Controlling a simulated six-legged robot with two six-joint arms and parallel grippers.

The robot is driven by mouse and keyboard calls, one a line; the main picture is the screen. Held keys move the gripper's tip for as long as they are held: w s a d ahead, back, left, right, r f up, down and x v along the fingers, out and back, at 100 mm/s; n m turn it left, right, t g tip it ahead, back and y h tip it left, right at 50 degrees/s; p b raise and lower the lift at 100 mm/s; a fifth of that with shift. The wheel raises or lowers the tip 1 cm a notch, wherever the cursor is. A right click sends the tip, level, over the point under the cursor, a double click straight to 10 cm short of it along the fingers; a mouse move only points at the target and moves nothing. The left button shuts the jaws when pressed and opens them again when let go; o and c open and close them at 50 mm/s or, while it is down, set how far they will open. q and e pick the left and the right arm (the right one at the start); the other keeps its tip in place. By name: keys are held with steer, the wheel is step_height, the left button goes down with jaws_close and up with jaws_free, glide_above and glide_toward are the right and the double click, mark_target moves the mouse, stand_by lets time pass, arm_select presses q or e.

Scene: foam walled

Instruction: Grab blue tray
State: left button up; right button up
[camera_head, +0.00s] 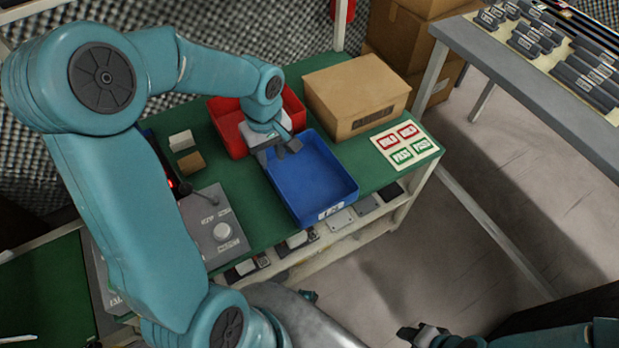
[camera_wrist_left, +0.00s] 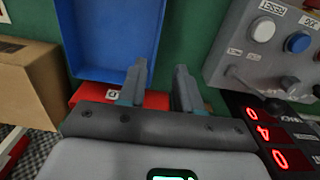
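The blue tray (camera_head: 312,183) lies on the green bench top near its front edge, and it looks empty. My left gripper (camera_head: 279,150) is at the tray's back-left side, fingers apart. In the left wrist view my left gripper (camera_wrist_left: 160,88) is open, with one finger over the blue tray (camera_wrist_left: 108,38) and the other outside its side wall. I see no contact with the wall. My right gripper (camera_head: 424,334) is low at the bottom edge, apart from the bench; its opening is unclear.
A red tray (camera_head: 228,120) stands behind the blue one, partly hidden by my left arm. A cardboard box (camera_head: 356,95) is behind right, with a label card (camera_head: 405,145) in front. A grey control box (camera_head: 213,225) stands left. Open floor lies to the right.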

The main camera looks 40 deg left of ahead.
arm_select(q)
steer(key=b, duration=0.1)
glide_above(277, 185)
step_height(277, 185, down, 8)
step_height(277, 185, down, 6)
steer(key=shift+r+b, duration=0.1)
steer(key=shift+b, duration=0.3)
jaws_close()
